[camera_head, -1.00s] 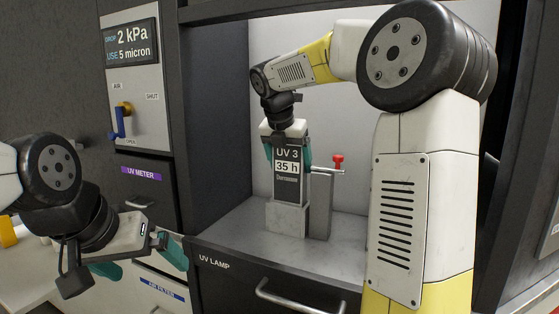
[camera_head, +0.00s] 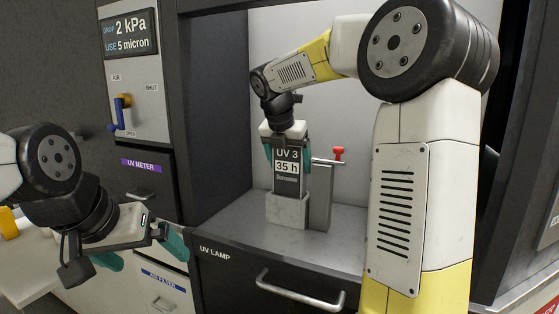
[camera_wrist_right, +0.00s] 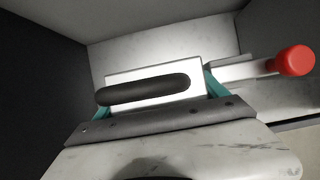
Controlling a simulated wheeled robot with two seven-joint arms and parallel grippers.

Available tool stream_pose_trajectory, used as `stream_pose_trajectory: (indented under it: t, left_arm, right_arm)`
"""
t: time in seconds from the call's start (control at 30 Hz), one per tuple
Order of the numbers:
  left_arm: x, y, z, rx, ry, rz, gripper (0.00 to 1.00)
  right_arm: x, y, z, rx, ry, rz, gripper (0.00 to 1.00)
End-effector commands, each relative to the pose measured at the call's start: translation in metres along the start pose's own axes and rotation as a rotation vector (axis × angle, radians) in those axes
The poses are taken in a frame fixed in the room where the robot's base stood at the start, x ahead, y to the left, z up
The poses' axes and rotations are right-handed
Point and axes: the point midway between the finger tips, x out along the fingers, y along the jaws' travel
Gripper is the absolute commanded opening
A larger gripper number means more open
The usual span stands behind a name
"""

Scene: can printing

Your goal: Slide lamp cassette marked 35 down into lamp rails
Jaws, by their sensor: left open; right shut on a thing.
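The lamp cassette (camera_head: 287,178) is a dark upright box labelled "UV 3" and "35 h". Its lower end is inside the pale lamp rails (camera_head: 287,210) on the grey shelf. My right gripper (camera_head: 286,150) is shut on the cassette from above, with teal fingers at its sides. In the right wrist view, the cassette top with its dark handle (camera_wrist_right: 145,89) lies between the fingers. My left gripper (camera_head: 168,243) is open and empty at the lower left, in front of the drawers, away from the cassette.
A post with a red-knobbed lever (camera_head: 338,154) stands just right of the rails; the red knob (camera_wrist_right: 293,61) also shows in the right wrist view. The bay's dark left wall (camera_head: 222,120) is close. The shelf front (camera_head: 235,232) is clear. A UV lamp drawer (camera_head: 290,285) is below.

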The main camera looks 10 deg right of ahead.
Motion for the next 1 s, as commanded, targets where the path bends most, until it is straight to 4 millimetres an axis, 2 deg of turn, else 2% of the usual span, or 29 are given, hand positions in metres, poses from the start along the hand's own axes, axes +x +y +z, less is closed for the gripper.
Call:
stream_pose_trajectory:
  t: [1.0]
  left_arm:
    - [0.0, 0.0, 0.0, 0.0, 0.0, 0.0, 1.0]
  right_arm:
    - [0.021, 0.0, -0.01, 0.0, -0.002, 0.0, 0.11]
